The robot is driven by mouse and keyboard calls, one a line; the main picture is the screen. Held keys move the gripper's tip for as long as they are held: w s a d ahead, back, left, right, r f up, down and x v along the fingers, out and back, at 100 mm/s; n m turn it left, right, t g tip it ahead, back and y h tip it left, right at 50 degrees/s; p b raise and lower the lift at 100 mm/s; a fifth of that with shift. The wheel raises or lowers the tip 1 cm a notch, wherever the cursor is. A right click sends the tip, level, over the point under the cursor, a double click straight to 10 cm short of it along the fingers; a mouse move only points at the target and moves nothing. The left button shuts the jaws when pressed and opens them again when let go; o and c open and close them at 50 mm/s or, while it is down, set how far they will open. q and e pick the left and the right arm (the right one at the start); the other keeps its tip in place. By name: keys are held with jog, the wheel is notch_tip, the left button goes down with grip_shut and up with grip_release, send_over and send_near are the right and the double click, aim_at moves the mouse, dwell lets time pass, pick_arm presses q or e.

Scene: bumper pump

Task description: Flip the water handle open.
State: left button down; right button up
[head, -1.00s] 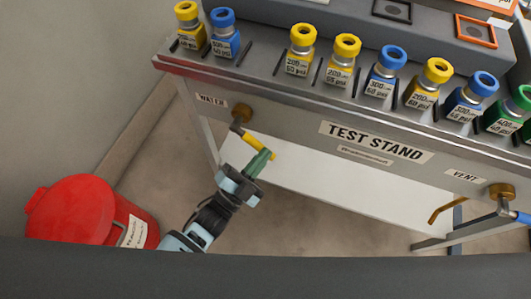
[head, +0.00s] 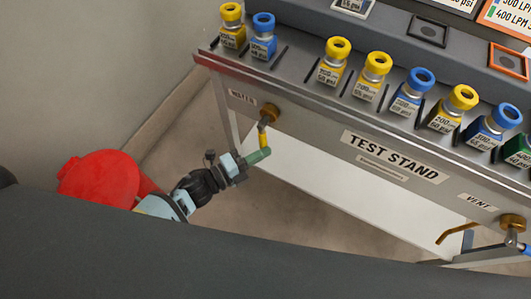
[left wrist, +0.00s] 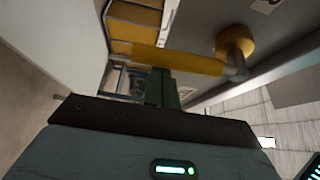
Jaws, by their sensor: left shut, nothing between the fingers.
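The yellow water handle (head: 263,138) hangs from its brass valve (head: 269,111) below the WATER label (head: 242,95) at the test stand's left end. In the head view it points nearly straight down. In the left wrist view the handle (left wrist: 178,60) runs left from the brass valve (left wrist: 235,42). My left gripper (head: 260,156) is shut and empty, its green fingers at the handle's lower end. In the left wrist view the fingers (left wrist: 160,88) meet the handle's edge and seem to touch it. My right gripper is out of view.
The test stand (head: 330,150) carries several bottles with yellow, blue and green caps along its top. A red bin (head: 100,180) stands on the floor at left. A vent valve (head: 512,222) is at the far right.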

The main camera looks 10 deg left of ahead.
pick_arm(q)
jog(key=shift+w+a+m+y, duration=0.1)
jog(key=shift+a+m+y, duration=0.15)
jog(key=shift+m+y, duration=0.05)
dwell(0.7)
jog(key=shift+d, duration=0.1)
